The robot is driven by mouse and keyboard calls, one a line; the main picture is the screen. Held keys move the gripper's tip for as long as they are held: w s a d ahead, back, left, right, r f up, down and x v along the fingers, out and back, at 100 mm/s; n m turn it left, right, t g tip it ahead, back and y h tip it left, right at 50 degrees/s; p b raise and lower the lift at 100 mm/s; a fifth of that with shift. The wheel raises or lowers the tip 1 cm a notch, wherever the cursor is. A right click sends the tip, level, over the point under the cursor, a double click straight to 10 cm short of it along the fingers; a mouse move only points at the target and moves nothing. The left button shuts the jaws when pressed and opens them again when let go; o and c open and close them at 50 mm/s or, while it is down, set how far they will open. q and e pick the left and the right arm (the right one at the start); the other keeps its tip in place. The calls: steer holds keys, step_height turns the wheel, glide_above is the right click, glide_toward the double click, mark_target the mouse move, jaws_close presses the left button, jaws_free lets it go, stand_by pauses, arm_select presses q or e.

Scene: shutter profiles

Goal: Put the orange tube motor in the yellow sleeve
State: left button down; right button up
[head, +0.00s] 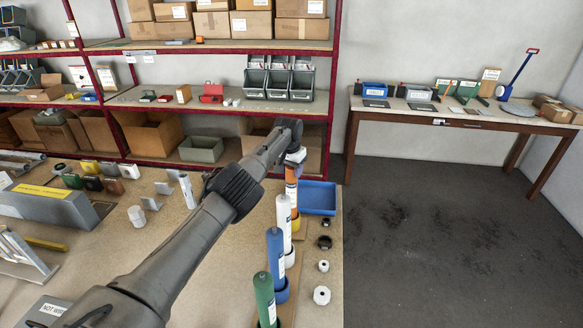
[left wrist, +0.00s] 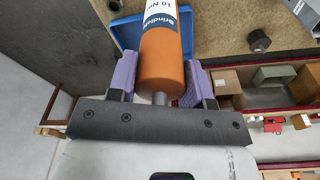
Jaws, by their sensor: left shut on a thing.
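The orange tube motor (head: 291,186) with a white label stands roughly upright in the head view, at the far end of a row of tubes. My left gripper (head: 295,157) is shut on its top end. In the left wrist view the motor (left wrist: 161,58) lies between the purple finger pads of my left gripper (left wrist: 160,85). The yellow sleeve (head: 296,223) shows at the motor's lower end, partly hidden behind the white tube. I cannot tell how far the motor is inside it. My right gripper is not in view.
White (head: 283,213), blue (head: 275,250) and green (head: 264,295) tubes stand in a row nearer me. A blue tray (head: 318,196) and several small rings lie to the right. A shelf rack (head: 130,95) stands behind the bench; a side table (head: 470,115) is at the right.

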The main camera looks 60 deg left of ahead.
arm_select(q)
steer(key=shift+r, duration=0.1)
steer(key=c, duration=1)
jaws_free()
steer(key=shift+f, duration=0.2)
steer(key=o, duration=0.5)
steer(key=shift+r, duration=0.1)
steer(key=shift+c, duration=0.2)
steer(key=shift+r+p, duration=0.4)
steer(key=shift+r, duration=0.2)
step_height(320, 180, up, 2)
steer(key=shift+s+r+p, duration=0.15)
steer(key=shift+r+p, duration=0.1)
steer(key=shift+p, duration=0.5)
steer(key=r, duration=0.6)
steer(key=shift+s+d+r, duration=0.25)
steer(key=shift+s+r, duration=0.05)
steer(key=shift+s, duration=0.05)
steer(key=shift+s+r, duration=0.1)
steer(key=shift+r, duration=0.8)
